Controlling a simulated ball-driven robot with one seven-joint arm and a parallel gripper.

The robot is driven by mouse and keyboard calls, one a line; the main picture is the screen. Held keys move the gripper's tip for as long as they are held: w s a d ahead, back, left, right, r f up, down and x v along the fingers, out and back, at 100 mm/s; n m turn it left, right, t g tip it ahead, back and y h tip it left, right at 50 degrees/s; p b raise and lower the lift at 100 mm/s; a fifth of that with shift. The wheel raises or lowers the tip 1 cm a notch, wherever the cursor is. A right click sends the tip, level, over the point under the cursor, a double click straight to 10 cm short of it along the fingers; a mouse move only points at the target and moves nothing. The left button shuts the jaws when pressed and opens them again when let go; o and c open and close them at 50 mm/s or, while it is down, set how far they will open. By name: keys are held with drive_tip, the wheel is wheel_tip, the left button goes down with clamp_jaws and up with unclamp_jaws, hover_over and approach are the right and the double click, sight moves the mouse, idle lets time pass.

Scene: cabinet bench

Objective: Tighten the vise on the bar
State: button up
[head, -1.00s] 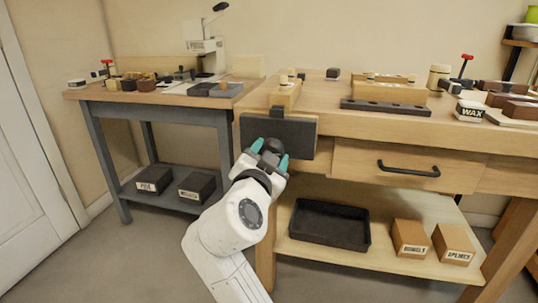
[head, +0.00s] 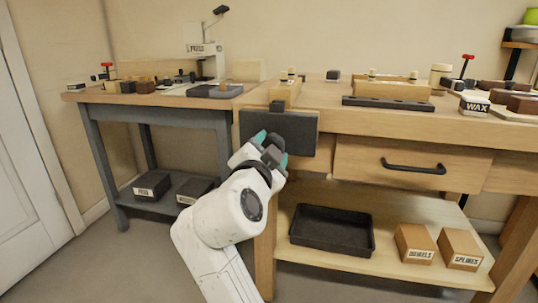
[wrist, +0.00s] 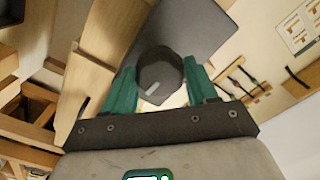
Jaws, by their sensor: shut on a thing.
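The vise's dark front jaw (head: 298,132) is a flat plate at the left front of the wooden bench; it also shows in the wrist view (wrist: 190,25). My gripper (head: 271,147) is in front of the plate's lower left part. In the wrist view, the teal fingers of my gripper (wrist: 163,78) are on both sides of a dark round knob (wrist: 158,72) with a pale mark on its face, and are shut on it. A light wooden bar (head: 286,92) lies on the bench top just behind the jaw. Whether the jaw touches the bar, I cannot tell.
A drawer with a black handle (head: 413,167) is right of the vise. A black tray (head: 331,232) and labelled boxes (head: 415,244) stand on the shelf below. A grey-legged side table (head: 165,115) with a press (head: 208,60) stands at the left. Open floor lies in front.

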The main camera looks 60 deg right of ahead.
drive_tip(key=shift+f+m+b, duration=0.1)
drive_tip(key=shift+m+b, duration=0.5)
drive_tip(key=shift+b, duration=0.1)
drive_tip(key=o, duration=0.9)
drive_tip(key=b+v, duration=0.1)
drive_tip(key=v, duration=0.6)
